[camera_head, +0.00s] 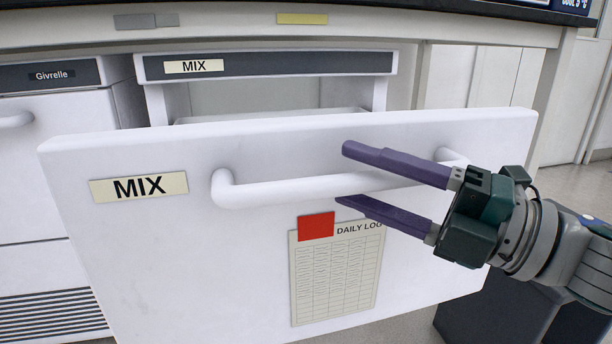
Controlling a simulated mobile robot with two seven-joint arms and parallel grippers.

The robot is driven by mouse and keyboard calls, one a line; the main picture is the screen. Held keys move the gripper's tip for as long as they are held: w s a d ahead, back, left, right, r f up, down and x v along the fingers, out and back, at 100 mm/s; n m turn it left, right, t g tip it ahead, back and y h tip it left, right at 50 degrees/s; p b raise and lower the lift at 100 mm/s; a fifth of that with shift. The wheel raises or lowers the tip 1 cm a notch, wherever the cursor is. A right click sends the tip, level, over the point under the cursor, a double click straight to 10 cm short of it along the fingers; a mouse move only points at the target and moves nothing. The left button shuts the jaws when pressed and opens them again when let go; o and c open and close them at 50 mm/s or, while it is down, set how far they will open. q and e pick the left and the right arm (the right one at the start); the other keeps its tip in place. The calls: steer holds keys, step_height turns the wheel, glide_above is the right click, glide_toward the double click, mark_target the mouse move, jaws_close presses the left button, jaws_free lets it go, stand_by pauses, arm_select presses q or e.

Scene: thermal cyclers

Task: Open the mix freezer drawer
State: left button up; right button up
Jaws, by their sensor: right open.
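The mix freezer drawer (130,240) has a white front with a MIX label (138,187) and stands pulled out from its cabinet (264,64). A gap shows behind its top edge. Its white bar handle (290,191) runs across the front. My right gripper (345,175) comes in from the right with its two purple fingers apart, one above and one below the handle bar. I cannot tell whether the fingers touch the bar. My left gripper is not in view.
A Givrelle freezer (50,150) with its own handle (16,119) stands to the left. A daily log sheet (335,270) with a red patch (316,226) is on the drawer front. A bench edge (380,25) runs above. Floor (575,195) shows at the right.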

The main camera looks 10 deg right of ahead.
steer(key=p+v, duration=0.1)
steer(key=v, duration=0.9)
steer(key=shift+p, duration=0.3)
steer(key=shift+r, duration=0.1)
